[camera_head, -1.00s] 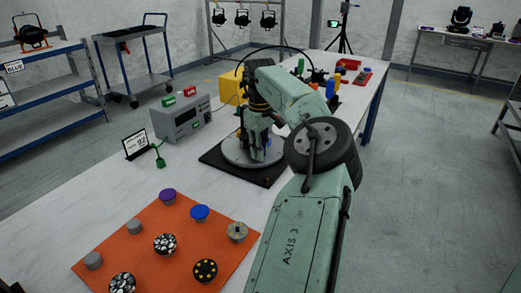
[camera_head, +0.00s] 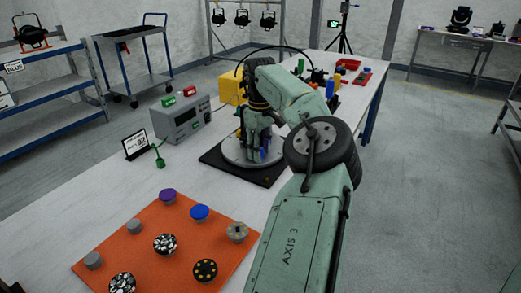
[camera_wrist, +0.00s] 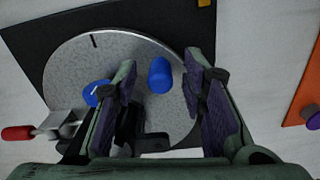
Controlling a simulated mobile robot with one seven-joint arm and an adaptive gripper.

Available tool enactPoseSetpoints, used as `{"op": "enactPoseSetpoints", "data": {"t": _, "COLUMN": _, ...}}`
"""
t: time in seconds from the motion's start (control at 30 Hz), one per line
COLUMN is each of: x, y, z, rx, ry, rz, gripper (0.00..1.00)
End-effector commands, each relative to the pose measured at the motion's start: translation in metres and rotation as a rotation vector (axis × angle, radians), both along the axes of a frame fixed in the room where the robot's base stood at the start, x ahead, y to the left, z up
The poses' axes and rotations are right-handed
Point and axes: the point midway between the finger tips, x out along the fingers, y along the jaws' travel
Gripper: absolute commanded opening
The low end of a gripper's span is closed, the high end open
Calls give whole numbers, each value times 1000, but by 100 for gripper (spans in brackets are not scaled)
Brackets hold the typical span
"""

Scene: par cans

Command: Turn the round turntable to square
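The round grey turntable (camera_head: 231,153) sits on a black square base (camera_head: 214,162) on the white bench. In the wrist view, the turntable (camera_wrist: 65,75) fills the middle and carries a dark index mark (camera_wrist: 94,41) near its rim. A blue upright peg (camera_wrist: 160,76) stands on the disc, and a flat blue round piece (camera_wrist: 96,93) lies to its left. My gripper (camera_wrist: 162,62) is open above the disc, one finger on each side of the peg, with visible gaps. In the head view my gripper (camera_head: 262,154) hides part of the disc.
A metal piece with a red handle (camera_wrist: 18,132) is left of the disc. An orange mat (camera_head: 135,232) with several knobs lies nearer. A yellow box (camera_head: 231,88) is behind.

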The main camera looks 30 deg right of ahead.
Motion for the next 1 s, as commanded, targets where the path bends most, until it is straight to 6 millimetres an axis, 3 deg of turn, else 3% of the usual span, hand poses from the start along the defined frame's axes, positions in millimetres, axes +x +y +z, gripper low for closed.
{"op": "enactPoseSetpoints", "data": {"t": 0.5, "x": 1, "y": 1, "z": 97, "rx": -1, "ry": -3, "rz": -1, "gripper": 38}}
{"op": "enactPoseSetpoints", "data": {"t": 0.7, "x": 0, "y": 1, "z": 114, "rx": 0, "ry": 0, "rz": 0, "gripper": 38}}
{"op": "enactPoseSetpoints", "data": {"t": 1.0, "x": 0, "y": 1, "z": 117, "rx": 0, "ry": 1, "rz": 0, "gripper": 38}}
